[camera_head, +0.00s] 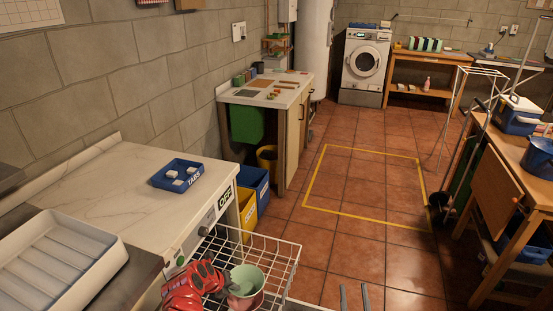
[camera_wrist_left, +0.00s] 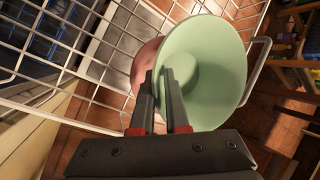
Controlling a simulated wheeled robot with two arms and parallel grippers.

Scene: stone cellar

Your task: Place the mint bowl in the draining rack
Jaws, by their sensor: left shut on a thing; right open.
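The mint bowl (camera_head: 247,277) is at the bottom centre of the head view, over the white wire basket (camera_head: 283,255). My left gripper (camera_head: 231,287) is shut on its rim. In the left wrist view the mint bowl (camera_wrist_left: 215,65) is tilted with its inside showing, and my left gripper (camera_wrist_left: 157,85) has one finger inside and one outside. A pinkish round thing (camera_wrist_left: 147,65) shows behind the bowl; I cannot tell whether they touch. My right gripper (camera_head: 354,298) is open and empty at the bottom edge. A white ridged tray (camera_head: 50,265) lies at far left; I cannot tell which is the draining rack.
The basket extends from a white machine marked OFF (camera_head: 225,196). A blue TABS tray (camera_head: 177,176) with white blocks sits on the worktop. Yellow (camera_head: 247,213) and blue bins (camera_head: 255,184) stand beyond. A wooden table (camera_head: 510,185) is at right. The tiled floor between is clear.

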